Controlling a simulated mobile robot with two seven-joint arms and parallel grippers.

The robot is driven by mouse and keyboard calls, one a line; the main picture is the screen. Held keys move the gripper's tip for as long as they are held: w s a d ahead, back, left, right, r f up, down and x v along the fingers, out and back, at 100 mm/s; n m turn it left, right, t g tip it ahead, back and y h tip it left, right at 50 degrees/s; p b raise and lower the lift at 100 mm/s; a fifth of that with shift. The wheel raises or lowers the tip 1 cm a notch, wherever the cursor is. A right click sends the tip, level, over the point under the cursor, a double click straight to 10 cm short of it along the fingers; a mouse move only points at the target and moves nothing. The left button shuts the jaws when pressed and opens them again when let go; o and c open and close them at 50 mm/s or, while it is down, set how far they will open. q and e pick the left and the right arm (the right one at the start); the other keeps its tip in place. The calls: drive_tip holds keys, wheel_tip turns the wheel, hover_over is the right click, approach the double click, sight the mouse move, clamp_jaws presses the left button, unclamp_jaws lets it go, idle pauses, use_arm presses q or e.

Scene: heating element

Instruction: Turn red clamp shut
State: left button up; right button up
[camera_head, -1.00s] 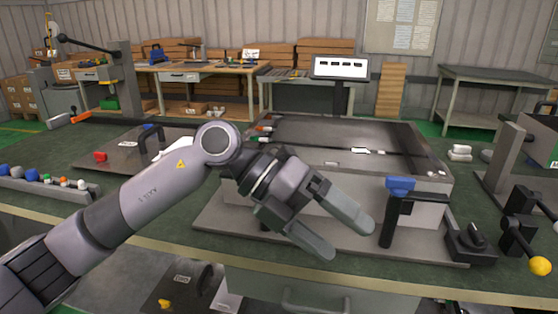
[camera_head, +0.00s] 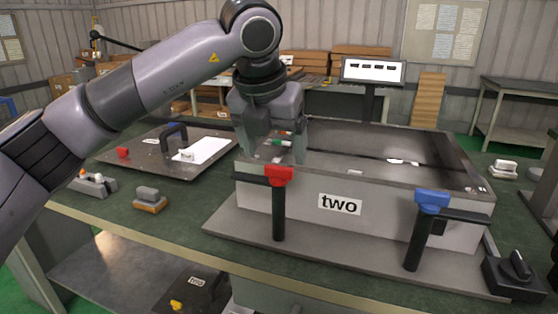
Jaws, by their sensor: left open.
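The red clamp (camera_head: 279,176) stands at the front left of the grey box marked "two" (camera_head: 370,207). It has a red head on an upright black post, with a short dark arm pointing left from the head. My left gripper (camera_head: 273,150) is open and points down just behind and above the red head. Its two fingers sit either side of the head in the picture, and I cannot tell whether they touch it. A similar blue clamp (camera_head: 432,199) stands at the box's front right, its dark arm pointing right along the box. My right gripper is not in view.
A black rotary switch (camera_head: 516,268) sits at the bench's right corner. A grey plate with a black handle (camera_head: 174,141) lies left of the box. Small grey blocks (camera_head: 150,199) lie on the green bench at the left. The bench front edge is clear.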

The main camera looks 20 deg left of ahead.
sight(278, 167)
use_arm(q)
drive_tip(key=shift+x, duration=1.9)
drive_tip(key=shift+d, duration=0.1)
